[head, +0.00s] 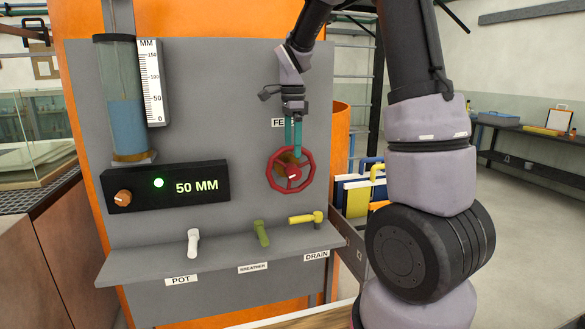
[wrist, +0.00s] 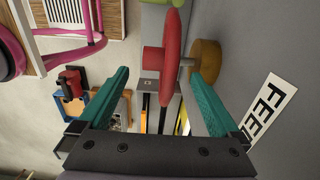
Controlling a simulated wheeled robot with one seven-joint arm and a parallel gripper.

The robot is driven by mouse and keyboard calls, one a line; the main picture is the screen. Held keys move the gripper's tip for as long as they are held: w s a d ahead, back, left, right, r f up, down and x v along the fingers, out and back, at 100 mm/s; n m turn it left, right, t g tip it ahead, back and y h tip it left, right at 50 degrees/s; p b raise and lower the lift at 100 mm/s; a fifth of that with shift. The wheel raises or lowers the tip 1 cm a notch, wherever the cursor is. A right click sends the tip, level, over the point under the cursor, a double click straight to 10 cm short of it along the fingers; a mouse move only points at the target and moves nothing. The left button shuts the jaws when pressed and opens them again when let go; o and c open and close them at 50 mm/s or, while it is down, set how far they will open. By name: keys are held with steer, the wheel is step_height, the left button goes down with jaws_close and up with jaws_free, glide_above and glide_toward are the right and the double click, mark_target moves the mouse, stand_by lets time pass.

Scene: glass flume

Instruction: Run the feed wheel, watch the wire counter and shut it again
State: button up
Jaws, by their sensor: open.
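The red feed wheel (head: 292,173) is mounted on the grey panel under a partly hidden label starting "FE". My gripper (head: 293,146) comes down from above, its teal fingers at the wheel's upper part. In the wrist view the fingers of my gripper (wrist: 160,75) are apart, with the red wheel (wrist: 171,60) seen between them and a brass-coloured hub behind it; I cannot tell whether they touch. No wire counter is plainly identifiable. A black readout box (head: 168,187) shows "50 MM" beside a lit green lamp (head: 158,183).
A clear tube (head: 127,125) holds blue liquid to about 50 on its scale (head: 151,82). A ledge carries a white POT lever (head: 193,240), a green BREATHER lever (head: 261,232) and a yellow DRAIN lever (head: 306,218) below the wheel. Coloured folders (head: 362,190) stand at right.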

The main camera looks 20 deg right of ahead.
mark_target(293, 165)
step_height(293, 165, down, 7)
stand_by(0.3)
jaws_close()
